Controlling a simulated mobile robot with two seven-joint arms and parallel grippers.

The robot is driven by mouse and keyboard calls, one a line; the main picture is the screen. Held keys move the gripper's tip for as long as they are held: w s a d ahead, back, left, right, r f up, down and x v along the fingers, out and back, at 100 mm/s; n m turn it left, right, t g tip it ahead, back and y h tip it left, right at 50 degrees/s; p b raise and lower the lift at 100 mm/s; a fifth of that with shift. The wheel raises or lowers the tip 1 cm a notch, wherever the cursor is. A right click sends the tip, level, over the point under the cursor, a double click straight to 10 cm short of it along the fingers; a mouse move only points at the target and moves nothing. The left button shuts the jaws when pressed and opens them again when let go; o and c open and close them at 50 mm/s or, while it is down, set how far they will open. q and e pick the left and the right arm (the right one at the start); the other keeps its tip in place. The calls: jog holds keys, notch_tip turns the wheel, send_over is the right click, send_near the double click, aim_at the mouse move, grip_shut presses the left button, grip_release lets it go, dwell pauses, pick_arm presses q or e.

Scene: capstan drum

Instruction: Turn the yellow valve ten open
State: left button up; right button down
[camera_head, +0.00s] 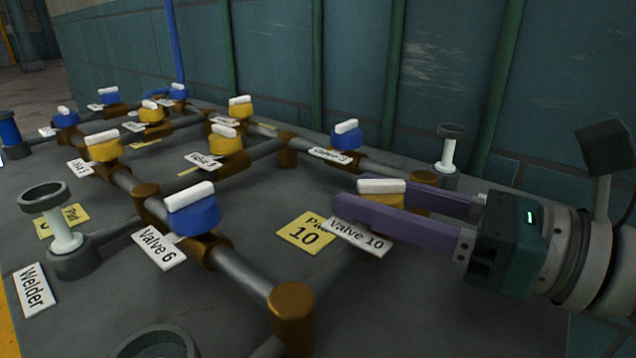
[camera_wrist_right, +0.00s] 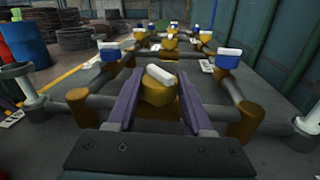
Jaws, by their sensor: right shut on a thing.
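The yellow valve ten (camera_head: 382,187) has a white bar handle on a yellow cap and sits at the right of the pipe grid in the head view, behind a white "Valve 10" label (camera_head: 358,238). My right gripper (camera_head: 388,205) reaches in from the right, with its two purple fingers on either side of the valve. In the right wrist view the valve (camera_wrist_right: 159,88) stands between the fingers, its white handle tilted across them. The fingers are shut on the valve; the near finger hides part of its lower body. My left gripper is not in view.
A blue valve (camera_head: 193,210) labelled Valve 6 stands to the left, and another blue valve (camera_head: 347,136) stands behind valve ten. Several more blue and yellow valves sit farther back.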

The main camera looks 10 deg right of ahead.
jog(key=shift+w+f+n+g+y+b, duration=0.1)
jog(key=shift+n+g+y+b, duration=0.35)
jog(key=shift+n+g, duration=0.1)
jog(key=shift+w+f+n+g+y+b, duration=0.1)
jog(key=shift+n+g+y+b, duration=0.2)
jog(key=shift+n+g+y, duration=0.2)
jog(key=n+g+y+b, duration=0.1)
jog(key=n+g+b, duration=0.2)
jog(key=g, duration=0.1)
jog(key=n+g+y+b, duration=0.2)
jog(key=n+g+b, duration=0.1)
jog(key=g, duration=0.2)
jog(key=shift+b, duration=0.4)
jog(key=shift+s+r+n+g+b, duration=0.1)
jog(key=shift+n+g+b, duration=0.5)
jog(key=shift+g, duration=0.25)
jog(key=shift+s+r+n+g+b, duration=0.1)
jog(key=shift+n+g+b, duration=0.25)
jog(key=shift+g+b, duration=0.4)
jog(key=shift+c, duration=1.5)
grip_release()
jog(key=shift+a, duration=0.1)
